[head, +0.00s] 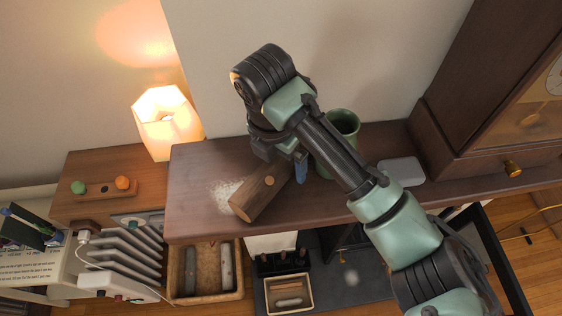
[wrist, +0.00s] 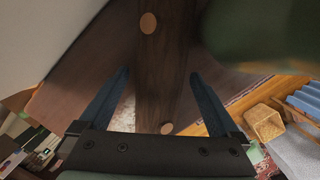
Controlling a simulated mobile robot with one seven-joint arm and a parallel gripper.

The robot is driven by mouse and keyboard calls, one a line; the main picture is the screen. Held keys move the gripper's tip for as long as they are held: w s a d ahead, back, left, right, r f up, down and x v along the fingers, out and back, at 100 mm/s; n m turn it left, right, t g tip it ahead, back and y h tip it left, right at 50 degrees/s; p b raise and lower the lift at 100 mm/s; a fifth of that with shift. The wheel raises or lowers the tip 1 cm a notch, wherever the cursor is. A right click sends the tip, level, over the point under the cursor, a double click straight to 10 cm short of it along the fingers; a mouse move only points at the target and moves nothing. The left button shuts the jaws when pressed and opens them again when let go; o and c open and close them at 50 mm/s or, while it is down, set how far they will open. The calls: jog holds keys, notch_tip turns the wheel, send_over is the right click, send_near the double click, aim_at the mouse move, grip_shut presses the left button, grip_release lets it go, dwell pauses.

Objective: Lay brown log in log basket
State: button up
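The brown log (head: 258,198), a dark block with lighter round spots, lies slantwise at the shelf top, beside a pale powdery patch. Whether it touches the shelf is unclear. My gripper (head: 287,172) is over its far end, with one blue finger visible beside it. In the wrist view the log (wrist: 162,75) runs between the two blue fingers of my gripper (wrist: 160,78), which stand apart with narrow gaps on either side. A wooden box (head: 236,283) with greyish log-like pieces stands below the shelf and looks like the log basket.
The dark wooden shelf (head: 197,190) carries a green mug (head: 343,123) behind my arm and a grey slab (head: 401,171). A lit lamp (head: 166,122) stands at the left. A smaller tray (head: 268,297) sits below; a grey rack (head: 128,262) stands left of the box.

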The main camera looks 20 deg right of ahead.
grip_shut()
jog(key=shift+a+r+b, duration=0.1)
jog(key=shift+r+b, duration=0.05)
jog(key=shift+b, duration=0.15)
